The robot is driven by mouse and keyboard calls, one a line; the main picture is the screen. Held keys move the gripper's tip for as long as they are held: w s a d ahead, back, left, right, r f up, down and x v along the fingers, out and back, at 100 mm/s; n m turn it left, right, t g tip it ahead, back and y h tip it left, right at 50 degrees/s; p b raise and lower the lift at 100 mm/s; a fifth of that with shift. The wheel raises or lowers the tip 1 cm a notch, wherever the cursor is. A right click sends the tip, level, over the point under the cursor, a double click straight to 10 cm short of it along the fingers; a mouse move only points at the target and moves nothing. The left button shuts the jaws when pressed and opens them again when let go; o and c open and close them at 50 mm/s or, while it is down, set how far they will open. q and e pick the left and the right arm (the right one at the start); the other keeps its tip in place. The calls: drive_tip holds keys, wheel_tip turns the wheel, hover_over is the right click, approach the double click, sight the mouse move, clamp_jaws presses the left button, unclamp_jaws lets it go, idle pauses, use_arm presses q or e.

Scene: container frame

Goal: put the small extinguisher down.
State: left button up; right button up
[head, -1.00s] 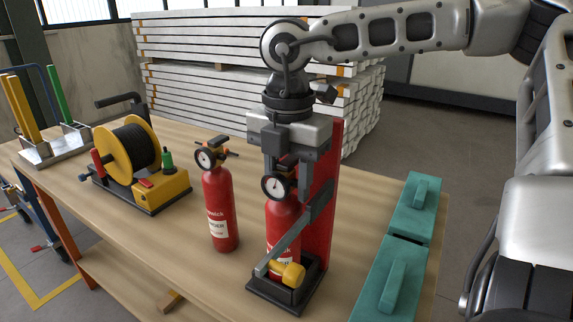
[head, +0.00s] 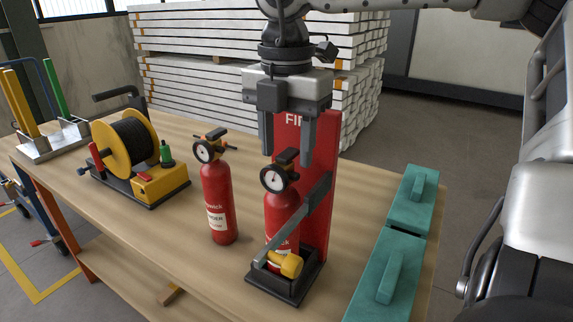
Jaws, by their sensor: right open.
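Two red extinguishers with round gauges show in the head view. One extinguisher (head: 219,205) stands upright and free on the wooden table. The other extinguisher (head: 281,212) stands upright in a black-based holder with a red back panel (head: 318,190), behind a grey strap with a yellow knob (head: 290,265). They look alike in size, so I cannot tell which is the small one. My right gripper (head: 287,158) is open, pointing down, its fingertips just above and behind the gauge of the extinguisher in the holder. It holds nothing. My left gripper is not in view.
A yellow cable reel (head: 125,150) and a metal rack with coloured bars (head: 52,140) stand on the table's left. Two teal weights (head: 400,255) lie at the right edge. Bare table (head: 170,240) lies left of the free extinguisher. Stacked white beams (head: 200,85) stand behind.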

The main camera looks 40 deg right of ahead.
wheel_tip(320, 180, up, 7)
drive_tip(key=shift+r, duration=0.15)
idle(0.6)
